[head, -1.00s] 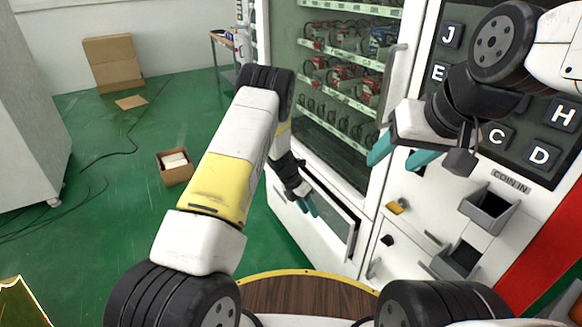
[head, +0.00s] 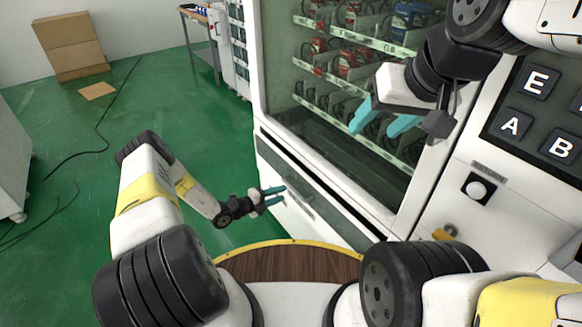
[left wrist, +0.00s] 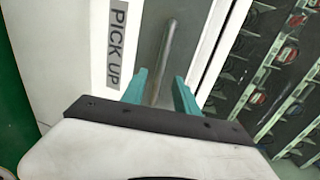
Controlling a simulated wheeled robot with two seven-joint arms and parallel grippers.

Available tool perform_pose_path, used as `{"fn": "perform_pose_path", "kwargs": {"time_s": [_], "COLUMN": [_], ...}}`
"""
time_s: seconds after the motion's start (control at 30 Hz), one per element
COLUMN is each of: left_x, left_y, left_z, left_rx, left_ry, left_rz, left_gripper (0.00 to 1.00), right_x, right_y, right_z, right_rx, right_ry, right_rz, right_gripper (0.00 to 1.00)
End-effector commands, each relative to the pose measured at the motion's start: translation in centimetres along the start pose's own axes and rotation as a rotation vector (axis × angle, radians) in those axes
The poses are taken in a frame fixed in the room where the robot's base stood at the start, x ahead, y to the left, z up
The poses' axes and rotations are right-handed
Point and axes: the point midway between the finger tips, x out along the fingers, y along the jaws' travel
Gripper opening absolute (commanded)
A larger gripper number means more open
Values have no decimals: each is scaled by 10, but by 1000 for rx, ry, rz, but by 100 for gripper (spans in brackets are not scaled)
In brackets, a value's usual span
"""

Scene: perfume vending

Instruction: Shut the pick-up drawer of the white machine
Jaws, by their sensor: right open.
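The white machine (head: 432,205) stands at the right, and its pick-up drawer (head: 330,222) is low on the front, below the glass. I cannot tell how far the drawer stands out. My left gripper (head: 280,196) is in front of the drawer, fingers apart and empty. In the left wrist view, the drawer's bar handle (left wrist: 166,50) lies in line with the gap between my left fingers (left wrist: 160,92); contact cannot be told. The "PICK UP" label (left wrist: 118,40) is beside it. My right gripper (head: 384,122) is open and empty, raised before the glass.
Shelves of goods (head: 350,75) show behind the glass. A keypad (head: 540,110) and a round button (head: 478,189) are at the right. My wooden-topped base (head: 290,264) is close to the machine. Green floor (head: 75,175) is free at the left, with cables on it.

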Motion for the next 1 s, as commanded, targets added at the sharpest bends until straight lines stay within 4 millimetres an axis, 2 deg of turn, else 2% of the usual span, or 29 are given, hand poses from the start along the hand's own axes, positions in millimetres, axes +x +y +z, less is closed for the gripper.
{"fn": "perform_pose_path", "kwargs": {"time_s": [0.2, 0.4, 0.57, 0.8, 1.0], "left_x": [36, 63, 71, 72, 71], "left_y": [0, 0, 0, 0, 0], "left_z": [-2, -2, -1, -1, -1], "left_rx": [3, 4, 3, 3, 3], "left_ry": [5, 5, 4, 4, 4], "left_rz": [0, 1, 2, 2, 2], "left_gripper": [36, 36, 36, 36, 0], "right_x": [0, 0, 0, 0, 0], "right_y": [0, 0, 0, 0, 0], "right_z": [0, 0, 0, 0, 0], "right_rx": [0, 0, 0, 0, 0], "right_ry": [0, 0, 0, 0, 0], "right_rz": [0, 0, 0, 0, 0], "right_gripper": [56, 56, 56, 56, 56]}}
